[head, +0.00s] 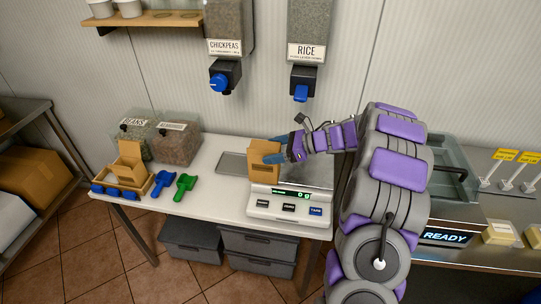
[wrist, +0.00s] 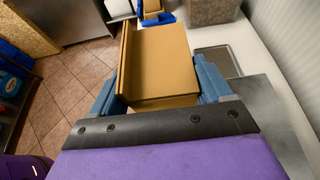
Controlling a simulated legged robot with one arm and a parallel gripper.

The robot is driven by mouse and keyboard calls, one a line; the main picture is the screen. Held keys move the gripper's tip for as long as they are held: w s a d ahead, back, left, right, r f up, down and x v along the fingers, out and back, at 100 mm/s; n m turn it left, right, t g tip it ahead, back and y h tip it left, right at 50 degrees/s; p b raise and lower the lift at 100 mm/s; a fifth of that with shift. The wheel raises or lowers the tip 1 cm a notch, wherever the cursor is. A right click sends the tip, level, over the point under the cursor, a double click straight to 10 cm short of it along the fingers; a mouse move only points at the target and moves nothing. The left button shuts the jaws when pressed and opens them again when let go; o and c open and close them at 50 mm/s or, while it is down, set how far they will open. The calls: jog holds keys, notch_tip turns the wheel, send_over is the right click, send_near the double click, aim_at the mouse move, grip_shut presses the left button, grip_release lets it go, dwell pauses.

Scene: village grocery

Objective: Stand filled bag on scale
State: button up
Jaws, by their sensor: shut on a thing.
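A brown paper bag (head: 264,168) is in my gripper (head: 284,150), at the back left of the scale (head: 285,207). In the wrist view the bag (wrist: 168,62) sits between the two blue fingers of my gripper (wrist: 158,85), which are shut on its sides. The bag looks roughly upright. Its contents are hidden. The scale's green display seems to read 0 g. The steel plate (head: 318,176) behind the display is partly hidden by my arm. I cannot tell whether the bag touches the scale.
A wooden tray (head: 117,192) with another brown bag (head: 130,160) and blue items stands at the table's left. Blue (head: 165,183) and green (head: 185,186) scoops lie beside it. Chickpea (head: 226,75) and rice (head: 304,80) dispensers hang above.

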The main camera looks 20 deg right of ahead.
jog(key=w+d+f+p, duration=0.2)
jog(key=w+d+p, duration=0.2)
jog(key=w, duration=0.3)
jog(key=shift+d+f, duration=0.3)
jog(key=shift+f+b, duration=0.3)
jog(key=shift+b, duration=0.45)
dwell(0.7)
jog(key=o, duration=1.6)
jog(key=shift+c, duration=0.2)
jog(key=shift+s+d, duration=0.1)
